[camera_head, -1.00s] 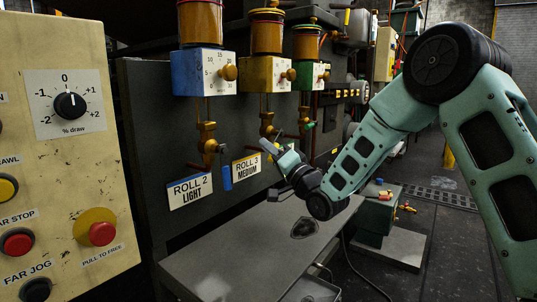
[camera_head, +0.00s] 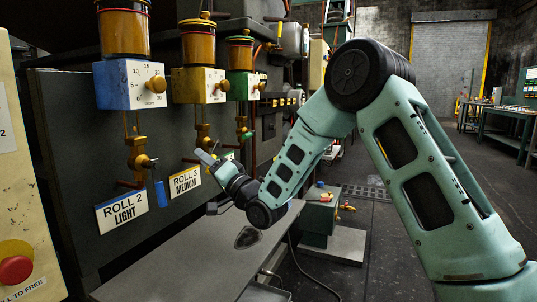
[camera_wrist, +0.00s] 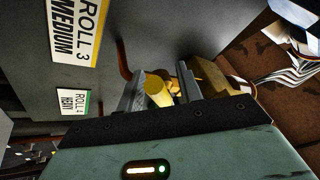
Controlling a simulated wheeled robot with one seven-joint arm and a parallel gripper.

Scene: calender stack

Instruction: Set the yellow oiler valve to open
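The yellow oiler (camera_head: 198,86) is the middle of three oilers in the head view, with a yellow box, an amber reservoir and a brass valve (camera_head: 204,138) under it. My gripper (camera_head: 206,156) is just below this valve and hides part of it. In the wrist view a yellow cylindrical handle (camera_wrist: 158,90) lies between the fingers of my gripper (camera_wrist: 164,84). The fingers are apart, with a narrow gap showing beside the handle; any contact deeper in is hard to see. The handle's angle in the head view is hidden.
A blue oiler (camera_head: 130,84) with a hanging blue handle (camera_head: 160,194) is left, a green oiler (camera_head: 243,85) right. The ROLL 3 MEDIUM label (camera_head: 186,181) is close beside my gripper. A grey table top (camera_head: 180,262) lies below.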

